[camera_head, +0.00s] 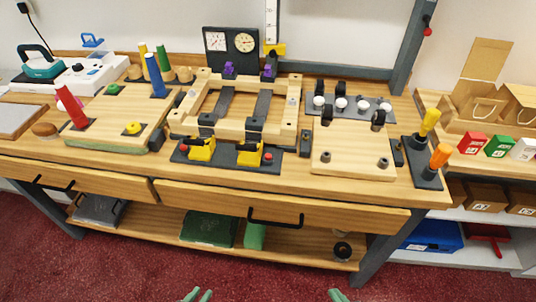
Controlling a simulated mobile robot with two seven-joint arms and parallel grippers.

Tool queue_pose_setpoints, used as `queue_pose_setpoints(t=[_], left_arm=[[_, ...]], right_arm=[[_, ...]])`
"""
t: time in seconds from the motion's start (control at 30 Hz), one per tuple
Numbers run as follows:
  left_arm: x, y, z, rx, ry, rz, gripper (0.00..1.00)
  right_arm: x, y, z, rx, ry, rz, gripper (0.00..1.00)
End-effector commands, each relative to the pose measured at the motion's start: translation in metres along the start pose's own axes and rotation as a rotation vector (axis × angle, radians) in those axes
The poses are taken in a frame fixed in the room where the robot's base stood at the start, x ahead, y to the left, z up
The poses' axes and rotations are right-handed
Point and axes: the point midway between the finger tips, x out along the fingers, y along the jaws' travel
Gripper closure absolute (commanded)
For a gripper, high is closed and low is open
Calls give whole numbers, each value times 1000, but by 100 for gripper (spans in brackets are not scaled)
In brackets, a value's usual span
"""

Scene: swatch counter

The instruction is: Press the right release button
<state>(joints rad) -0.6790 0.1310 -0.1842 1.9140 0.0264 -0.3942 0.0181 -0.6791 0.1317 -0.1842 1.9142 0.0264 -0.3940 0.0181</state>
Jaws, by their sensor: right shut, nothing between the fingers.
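The frame fixture (290,122) stands on the wooden bench, with a dark base plate along its front. Two yellow latch blocks sit on that plate, the left one (202,149) and the right one (250,154). A small red button (268,157) is beside the right block, and another red button (184,147) is beside the left block. My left gripper (196,295) shows at the bottom edge with two pale green fingertips apart. My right gripper (338,295) shows at the bottom edge as one narrow tip, shut and empty. Both are well short of the bench and touch nothing.
A light board (350,158) lies right of the fixture, and a dark holder with yellow and orange handles (439,155) stands at the right end. A pegged board (110,112) is at left. Drawer handles (275,222) stick out in front.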

Motion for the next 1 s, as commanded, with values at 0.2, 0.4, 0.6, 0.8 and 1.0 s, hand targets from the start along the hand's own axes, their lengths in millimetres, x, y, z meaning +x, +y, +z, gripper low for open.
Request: queue_pose_setpoints(t=[0.2,0.4,0.6,0.8,1.0], left_arm=[[0,0,0,0,0,0,100],[0,0,0,0,0,0,100],[0,0,0,0,0,0,100],[0,0,0,0,0,0,100],[0,0,0,0,0,0,100]], right_arm=[[0,0,0,0,0,0,100],[0,0,0,0,0,0,100],[0,0,0,0,0,0,100],[0,0,0,0,0,0,100],[0,0,0,0,0,0,100]])
